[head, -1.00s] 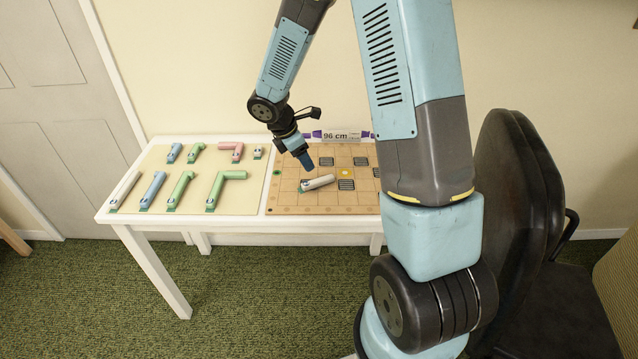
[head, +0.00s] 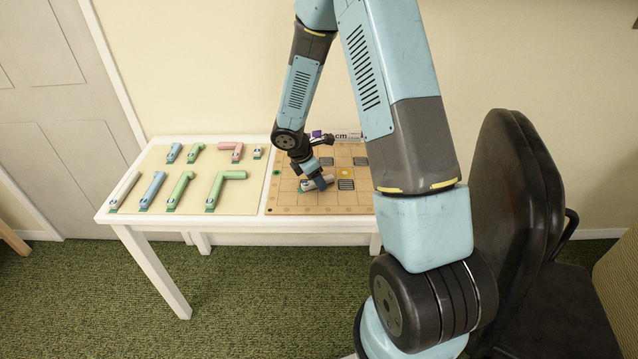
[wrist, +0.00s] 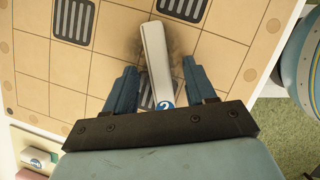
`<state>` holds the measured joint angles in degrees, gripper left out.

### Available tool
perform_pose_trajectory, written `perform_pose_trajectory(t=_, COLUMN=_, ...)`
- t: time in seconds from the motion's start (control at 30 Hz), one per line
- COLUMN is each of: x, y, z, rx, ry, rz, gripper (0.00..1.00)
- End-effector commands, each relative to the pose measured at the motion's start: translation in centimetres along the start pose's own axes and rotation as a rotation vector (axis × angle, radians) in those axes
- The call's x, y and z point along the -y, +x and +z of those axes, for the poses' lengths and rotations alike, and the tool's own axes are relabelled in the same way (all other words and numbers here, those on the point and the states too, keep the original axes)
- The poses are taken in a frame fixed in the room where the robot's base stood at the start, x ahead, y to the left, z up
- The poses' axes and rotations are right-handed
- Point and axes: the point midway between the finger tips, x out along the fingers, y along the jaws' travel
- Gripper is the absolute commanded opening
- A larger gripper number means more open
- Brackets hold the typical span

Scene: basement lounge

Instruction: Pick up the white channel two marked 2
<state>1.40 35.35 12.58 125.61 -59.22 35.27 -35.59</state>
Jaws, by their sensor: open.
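The white channel (head: 307,185), a long pale bar, lies on the tan gridded board (head: 290,199) on the white table. In the wrist view the white channel (wrist: 156,58) runs away from me between the two blue fingers, with a round blue mark bearing a 2 at its near end. My gripper (wrist: 160,66) is open, with a finger on each side of the bar and a visible gap on both sides. In the head view my gripper (head: 320,184) is down at the bar and hides part of it.
A cream mat (head: 190,187) on the left of the table holds several pieces, among them another long white bar (head: 125,189) and a green elbow (head: 222,186). A black chair (head: 515,190) stands at the right.

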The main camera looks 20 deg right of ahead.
Motion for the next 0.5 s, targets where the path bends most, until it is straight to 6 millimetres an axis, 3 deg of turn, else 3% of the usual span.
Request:
perform_pose_trajectory(t=0.2, x=-0.01, y=0.02, z=-0.02, rx=0.000, ry=0.000, rz=0.000, gripper=0.54)
perform_pose_trajectory(t=0.5, x=-0.01, y=-0.01, z=-0.04, rx=0.000, ry=-0.001, rz=0.000, gripper=0.26)
